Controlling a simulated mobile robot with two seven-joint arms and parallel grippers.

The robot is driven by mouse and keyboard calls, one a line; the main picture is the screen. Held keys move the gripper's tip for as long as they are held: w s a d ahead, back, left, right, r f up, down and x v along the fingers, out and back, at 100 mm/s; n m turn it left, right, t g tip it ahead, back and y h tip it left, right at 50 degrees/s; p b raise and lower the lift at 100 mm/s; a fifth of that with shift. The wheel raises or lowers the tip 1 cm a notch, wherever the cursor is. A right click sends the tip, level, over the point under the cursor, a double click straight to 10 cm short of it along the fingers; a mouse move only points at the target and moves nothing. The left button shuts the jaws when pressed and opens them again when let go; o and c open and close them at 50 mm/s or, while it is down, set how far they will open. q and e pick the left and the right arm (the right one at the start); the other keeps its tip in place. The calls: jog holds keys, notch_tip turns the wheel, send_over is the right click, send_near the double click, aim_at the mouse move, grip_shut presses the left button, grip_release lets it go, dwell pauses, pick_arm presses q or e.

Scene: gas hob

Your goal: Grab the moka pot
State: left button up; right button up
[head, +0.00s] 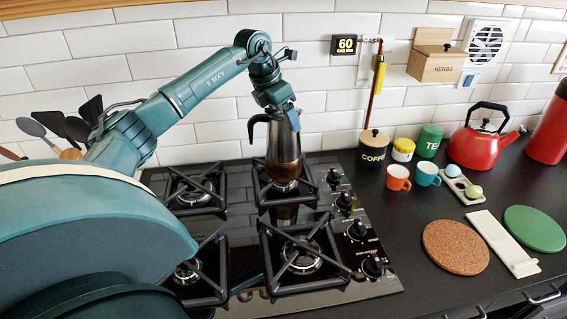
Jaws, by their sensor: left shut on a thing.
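The moka pot (284,146) is upright at the back right burner (285,186) of the gas hob. It has a silver upper part, a dark brown band and a black handle on its left side. My left gripper (282,109) comes down from above and is shut on the top of the pot. The fingertips are small and partly hidden against the pot. I cannot tell whether the pot's base touches the grate or is slightly above it. My right gripper is not in the head view.
Black grates (301,257) cover the other burners, with knobs (357,230) on the hob's right side. A coffee canister (373,154), orange cup (398,178), teal cup (427,174) and red kettle (474,147) stand to the right. Utensils (75,128) stand behind my left arm. Tiled wall behind.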

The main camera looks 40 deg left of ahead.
pick_arm(q)
jog(key=c, duration=0.5)
jog(key=shift+r, duration=0.15)
jog(key=shift+c, duration=1.1)
jog(key=shift+r, duration=0.1)
